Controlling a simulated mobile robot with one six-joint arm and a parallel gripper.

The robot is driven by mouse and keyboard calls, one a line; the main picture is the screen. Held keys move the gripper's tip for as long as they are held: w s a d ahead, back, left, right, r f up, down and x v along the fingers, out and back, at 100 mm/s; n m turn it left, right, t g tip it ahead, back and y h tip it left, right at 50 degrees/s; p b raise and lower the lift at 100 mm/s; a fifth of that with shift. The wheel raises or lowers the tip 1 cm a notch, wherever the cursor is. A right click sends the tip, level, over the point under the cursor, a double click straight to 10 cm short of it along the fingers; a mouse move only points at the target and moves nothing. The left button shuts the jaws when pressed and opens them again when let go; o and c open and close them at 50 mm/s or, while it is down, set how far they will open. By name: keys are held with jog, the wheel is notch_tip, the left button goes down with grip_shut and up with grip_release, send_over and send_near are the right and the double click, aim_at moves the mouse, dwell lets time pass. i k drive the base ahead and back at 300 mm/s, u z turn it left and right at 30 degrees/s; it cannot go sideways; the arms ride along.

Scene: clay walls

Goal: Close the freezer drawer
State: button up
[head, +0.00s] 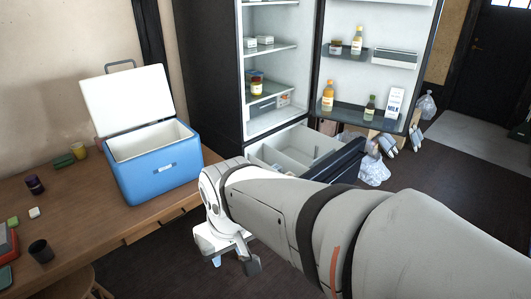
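The freezer drawer (295,153) is pulled out at the bottom of the fridge. Its light inner bin with dividers shows, and its dark front panel (345,158) faces right and towards me. My arm crosses in front and hides the near lower part of the drawer. My gripper (235,264) hangs low at the left of the drawer, over the dark floor and apart from the drawer front. Its two fingers are spread with nothing seen between them.
The fridge door (375,62) stands open above the drawer, with bottles and a carton on its shelves. A wooden counter (95,225) with an open blue cooler (160,178) is at left. Plastic bags (374,172) lie right of the drawer. Dark floor (450,165) is free farther right.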

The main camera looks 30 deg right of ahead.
aim_at(294, 148)
jog(key=z, duration=1.75)
jog(key=i, duration=1.7)
jog(key=z, duration=0.2)
